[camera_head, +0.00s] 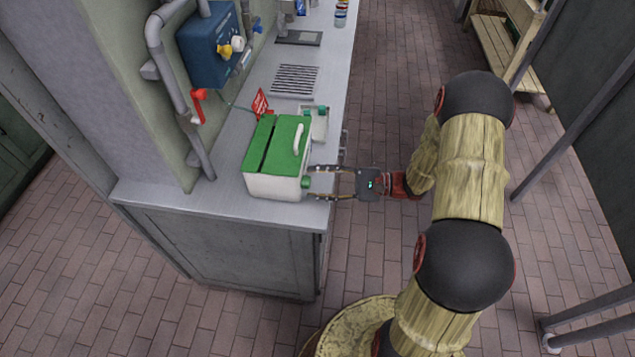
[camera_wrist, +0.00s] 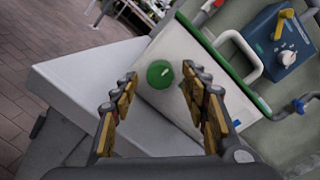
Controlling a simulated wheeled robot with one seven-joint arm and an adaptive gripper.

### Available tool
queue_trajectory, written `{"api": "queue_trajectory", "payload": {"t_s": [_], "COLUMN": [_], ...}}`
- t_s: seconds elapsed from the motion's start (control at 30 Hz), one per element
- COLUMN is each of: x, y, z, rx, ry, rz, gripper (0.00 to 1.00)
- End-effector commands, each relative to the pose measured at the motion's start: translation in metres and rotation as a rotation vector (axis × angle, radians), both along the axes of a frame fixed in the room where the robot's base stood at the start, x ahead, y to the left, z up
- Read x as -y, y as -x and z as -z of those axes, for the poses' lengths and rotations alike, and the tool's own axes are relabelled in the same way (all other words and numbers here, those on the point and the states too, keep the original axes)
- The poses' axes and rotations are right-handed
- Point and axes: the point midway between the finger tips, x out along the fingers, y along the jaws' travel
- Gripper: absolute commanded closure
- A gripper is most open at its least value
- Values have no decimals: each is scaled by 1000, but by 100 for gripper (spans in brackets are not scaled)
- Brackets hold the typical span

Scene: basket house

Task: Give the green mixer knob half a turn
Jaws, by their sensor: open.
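The green mixer knob (camera_wrist: 160,74) is round and sits on the white side face of a box-shaped mixer (camera_wrist: 182,50) with a green top. In the head view the knob (camera_head: 306,182) is on the right side of the mixer (camera_head: 275,187), which stands at the counter's near end. My gripper (camera_wrist: 158,84) is open, with one finger on each side of the knob. In the head view my gripper (camera_head: 311,182) reaches in from the right, its fingertips close to the mixer's side. I cannot tell whether either finger touches the knob.
The grey counter (camera_head: 226,160) ends just in front of the mixer. A blue box (camera_head: 208,48) with a yellow knob and pipes with a red valve handle (camera_head: 199,103) are on the wall. The brick floor (camera_head: 391,105) beside the counter is free.

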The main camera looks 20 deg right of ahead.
Motion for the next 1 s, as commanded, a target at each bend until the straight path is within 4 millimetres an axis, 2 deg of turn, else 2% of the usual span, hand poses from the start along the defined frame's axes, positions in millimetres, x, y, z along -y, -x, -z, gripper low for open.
{"api": "queue_trajectory", "payload": {"t_s": [0.17,0.9,1.0], "x": [0,0,0], "y": [0,0,0], "z": [0,0,0], "rx": [0,0,-1], "ry": [0,0,0], "rz": [0,0,0], "gripper": [56,98,99]}}
